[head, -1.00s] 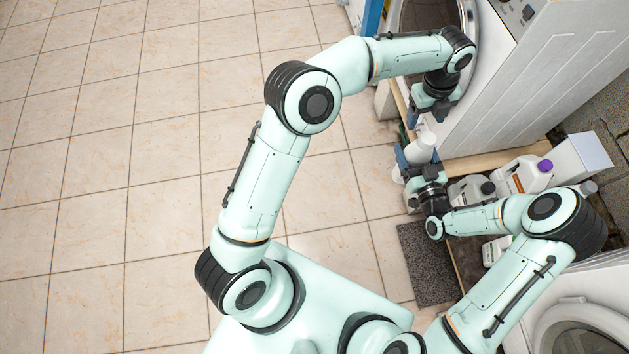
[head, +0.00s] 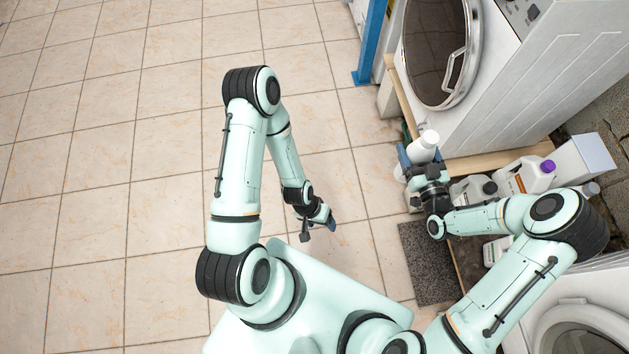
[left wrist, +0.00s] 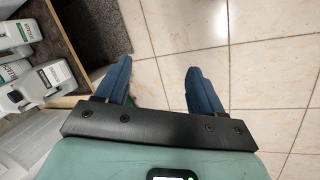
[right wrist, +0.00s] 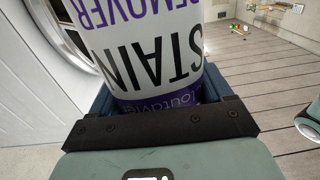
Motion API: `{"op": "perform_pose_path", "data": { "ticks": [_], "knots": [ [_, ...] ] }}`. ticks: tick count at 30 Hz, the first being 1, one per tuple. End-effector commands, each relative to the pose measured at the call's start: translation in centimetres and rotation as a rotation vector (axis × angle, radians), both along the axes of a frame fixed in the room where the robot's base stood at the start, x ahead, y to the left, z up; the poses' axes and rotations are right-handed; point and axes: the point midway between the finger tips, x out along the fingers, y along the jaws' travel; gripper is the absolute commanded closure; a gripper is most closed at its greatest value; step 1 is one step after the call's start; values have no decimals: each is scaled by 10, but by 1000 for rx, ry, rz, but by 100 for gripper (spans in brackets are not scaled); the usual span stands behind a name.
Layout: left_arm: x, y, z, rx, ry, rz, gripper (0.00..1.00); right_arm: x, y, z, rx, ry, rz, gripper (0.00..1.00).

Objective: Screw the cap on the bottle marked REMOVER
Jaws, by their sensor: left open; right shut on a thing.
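The white bottle (head: 420,152) is gripped near the washing machine in the head view. In the right wrist view its label (right wrist: 150,60) is upside down and reads STAIN REMOVER in black and purple. My right gripper (head: 419,165) is shut around the bottle, with a blue finger on each side of it. A white round top (head: 430,137) shows on the bottle; I cannot tell whether it is a cap or the bare neck. My left gripper (head: 320,229) is open, well left of the bottle and low. In the left wrist view its fingers (left wrist: 160,70) have only floor between them.
A washing machine (head: 490,85) stands behind the bottle, with a blue post (head: 373,45) beside it. A purple-capped jug (head: 528,175), a black-capped container (head: 472,191) and a white box (head: 583,158) stand at right. A grey mat (head: 428,265) lies in front. The tiled floor at left is clear.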

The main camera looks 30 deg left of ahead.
Motion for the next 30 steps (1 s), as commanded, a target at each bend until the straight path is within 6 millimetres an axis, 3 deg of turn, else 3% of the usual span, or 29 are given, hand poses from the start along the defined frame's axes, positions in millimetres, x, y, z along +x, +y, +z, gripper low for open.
{"op": "perform_pose_path", "data": {
  "ticks": [3, 6, 17, 20, 25, 30],
  "knots": [
    [-23, 4, 1, 12, 44, 101, 32, 0, 0, 1, 1, -2, 0, 100],
    [-29, 6, 2, 17, 56, 135, 32, 0, 0, 1, 1, -2, 0, 100],
    [-29, 6, 2, 17, 57, 138, 32, 2, -3, 2, 5, -3, -21, 100],
    [-29, 5, 2, 17, 56, 137, 32, 9, -19, 6, 16, 1, -112, 100],
    [-29, 5, 2, 17, 56, 136, 32, 22, -71, 14, 27, 6, -390, 100],
    [-29, 5, 2, 17, 56, 136, 32, 22, -117, 19, 11, 1, -615, 100]
  ]
}}
